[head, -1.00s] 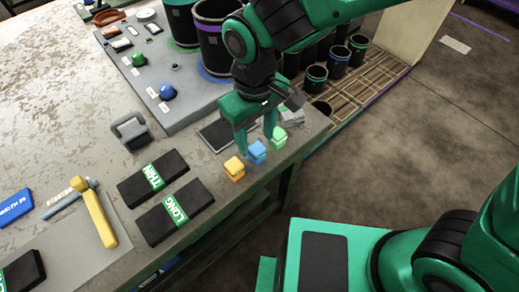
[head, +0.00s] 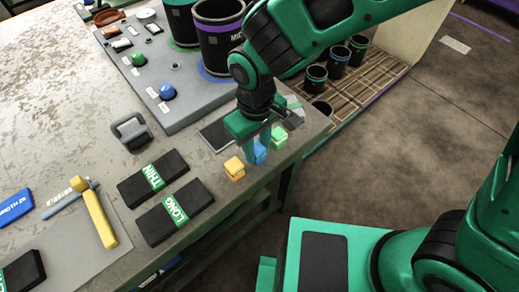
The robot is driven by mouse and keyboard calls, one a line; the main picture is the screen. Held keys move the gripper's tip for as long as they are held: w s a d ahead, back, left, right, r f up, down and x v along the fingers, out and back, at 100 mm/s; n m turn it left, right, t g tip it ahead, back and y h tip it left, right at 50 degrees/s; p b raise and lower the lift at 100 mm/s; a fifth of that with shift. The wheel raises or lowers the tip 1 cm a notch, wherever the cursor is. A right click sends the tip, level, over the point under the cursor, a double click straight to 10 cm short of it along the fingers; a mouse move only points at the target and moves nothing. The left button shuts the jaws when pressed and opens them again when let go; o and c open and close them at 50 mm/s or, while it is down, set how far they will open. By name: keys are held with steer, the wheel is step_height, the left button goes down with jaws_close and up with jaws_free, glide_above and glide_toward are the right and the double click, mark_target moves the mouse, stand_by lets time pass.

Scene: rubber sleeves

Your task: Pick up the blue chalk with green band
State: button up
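A small blue block-like chalk (head: 260,154) stands at the table's right edge, in the middle of a short row. Its band is too small and too covered to make out. A yellow chalk (head: 234,166) with an orange lower part stands to its left, and a green one (head: 279,137) to its right. My gripper (head: 262,146) points down right at the blue chalk. A finger covers part of that chalk. The other finger is mostly hidden, so I cannot tell whether the fingers are closed on it.
Two black cases labelled THIN (head: 153,178) and LONG (head: 174,211) lie to the left. A grey-handled block (head: 131,130) and a yellow-handled tool (head: 99,215) lie further left. Black cups (head: 338,61) stand behind. The table drops off close in front of the chalks.

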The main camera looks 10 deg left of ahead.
mark_target(257, 147)
steer(key=shift+r, duration=0.1)
steer(key=shift+r, duration=0.55)
step_height(257, 147, up, 3)
steer(key=shift+f, duration=0.2)
steer(key=s+a+r, duration=0.6)
steer(key=s+r, duration=0.1)
steer(key=s, duration=0.2)
steer(key=shift+s+a, duration=0.2)
steer(key=shift+a, duration=0.2)
steer(key=shift+r, duration=0.1)
